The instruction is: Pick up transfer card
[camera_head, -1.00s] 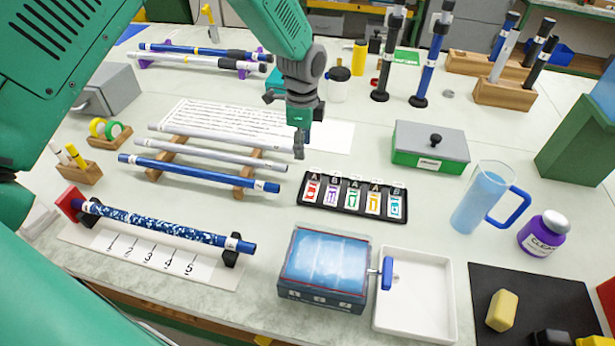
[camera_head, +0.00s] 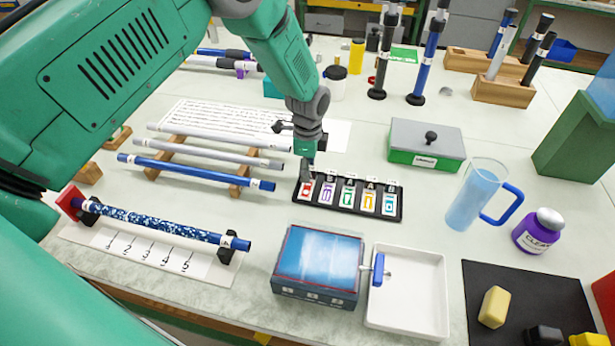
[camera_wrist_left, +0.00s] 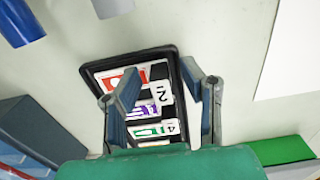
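A black card tray (camera_head: 350,212) lies on the bench and holds several upright, lettered transfer cards with coloured symbols. The leftmost card, with a red symbol (camera_head: 305,190), is just below my left gripper (camera_head: 308,172). In the left wrist view my left gripper (camera_wrist_left: 160,92) is open, its two fingers apart on either side of the tray, with nothing between the tips. The red card (camera_wrist_left: 124,80) and a purple card (camera_wrist_left: 143,110) show between and beyond the fingers. The lower cards are partly hidden by my gripper body. My right gripper is out of view.
Blue and grey rods lie on a wooden rack (camera_head: 241,182) left of the tray. A blue-topped box (camera_head: 318,255) and white tray (camera_head: 408,290) stand in front. A green-grey lidded box (camera_head: 427,145) and a blue-handled jug (camera_head: 478,195) are to the right.

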